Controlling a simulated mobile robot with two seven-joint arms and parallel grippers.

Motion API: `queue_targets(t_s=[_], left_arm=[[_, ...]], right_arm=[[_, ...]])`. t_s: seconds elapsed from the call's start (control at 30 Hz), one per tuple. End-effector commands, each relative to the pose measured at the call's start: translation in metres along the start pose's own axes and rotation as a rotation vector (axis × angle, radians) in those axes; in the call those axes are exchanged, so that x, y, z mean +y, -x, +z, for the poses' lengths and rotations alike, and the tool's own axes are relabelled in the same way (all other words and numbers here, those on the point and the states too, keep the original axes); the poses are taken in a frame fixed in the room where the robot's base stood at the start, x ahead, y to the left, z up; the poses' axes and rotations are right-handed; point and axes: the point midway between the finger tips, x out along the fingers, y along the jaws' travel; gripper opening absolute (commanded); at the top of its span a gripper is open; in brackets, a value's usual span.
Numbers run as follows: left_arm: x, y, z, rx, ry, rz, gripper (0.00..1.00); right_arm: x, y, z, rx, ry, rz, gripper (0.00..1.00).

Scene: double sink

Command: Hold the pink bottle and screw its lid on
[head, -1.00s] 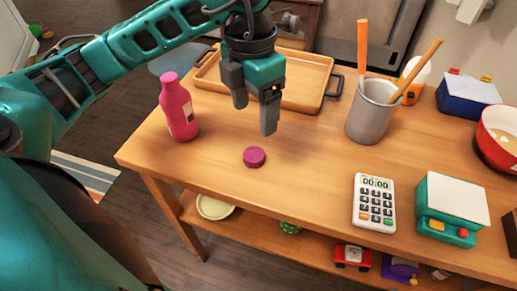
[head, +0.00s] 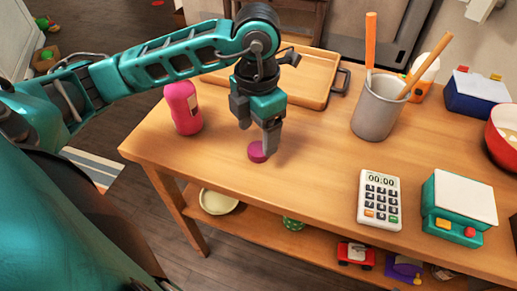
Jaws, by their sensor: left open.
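The pink bottle (head: 184,110) stands upright on the wooden table near its left edge. My left arm passes in front of its top, so its mouth is hidden. The purple-pink lid (head: 256,152) lies flat on the table to the right of the bottle. My left gripper (head: 257,136) points down just above the lid and is open. One finger comes down at the lid's right side and overlaps it in the picture; I cannot tell whether it touches. My right gripper is not in view.
A wooden tray (head: 312,88) lies behind the gripper. A grey cup (head: 377,112) with orange sticks stands to the right. A calculator-like device (head: 379,200) and a teal box (head: 459,210) are at the front right. The table's front left is clear.

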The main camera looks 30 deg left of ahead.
Motion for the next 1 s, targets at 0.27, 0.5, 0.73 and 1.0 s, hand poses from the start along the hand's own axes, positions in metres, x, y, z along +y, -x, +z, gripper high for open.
queue_targets(t_s=[0.27, 0.5, 0.73, 1.0], left_arm=[[0.0, -0.001, 0.0, 0.001, 0.001, 0.0, 0.76], [0.006, -0.033, 0.009, 0.004, 0.003, -0.002, 0.76], [0.006, -0.052, 0.009, 0.0, 0.001, 0.0, 0.76], [0.006, -0.052, 0.009, -0.001, 0.001, 0.0, 0.76]], right_arm=[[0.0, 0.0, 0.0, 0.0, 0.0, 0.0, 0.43], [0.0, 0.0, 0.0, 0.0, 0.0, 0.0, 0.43], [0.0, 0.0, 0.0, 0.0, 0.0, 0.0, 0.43], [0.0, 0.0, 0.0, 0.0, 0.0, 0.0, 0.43]])
